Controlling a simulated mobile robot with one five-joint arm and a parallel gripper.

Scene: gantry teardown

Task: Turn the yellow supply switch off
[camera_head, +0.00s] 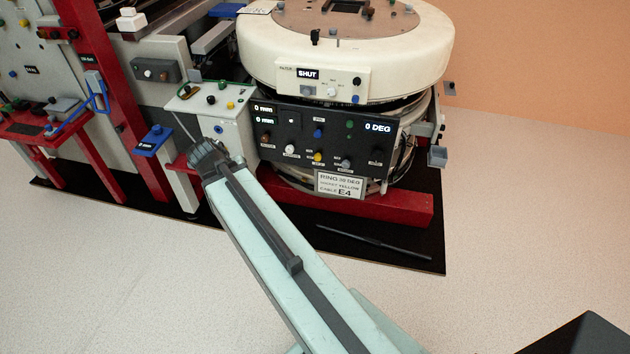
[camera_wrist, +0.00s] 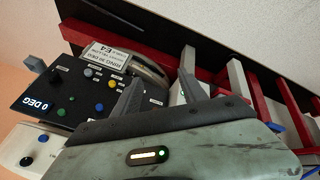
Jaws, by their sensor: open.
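A yellow knob (camera_head: 318,157) sits in the lower row of the black control panel (camera_head: 275,140). It also shows on the panel in the wrist view (camera_wrist: 113,83). A smaller yellow part (camera_head: 230,105) is on top of the white box left of the panel. The labels are too small to show which is the supply switch, and its setting cannot be read. My gripper (camera_head: 208,152) is in front of the white box, left of the panel. In the wrist view my gripper (camera_wrist: 162,72) is open, with nothing between its fingers.
The panel reads "0 DEG" and carries other coloured knobs. A sign (camera_head: 341,185) hangs under it. The round white ring housing (camera_head: 345,50) stands above, marked "SHUT". Red frame beams (camera_head: 385,207) run below. A dark rod (camera_head: 375,242) lies on the black mat.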

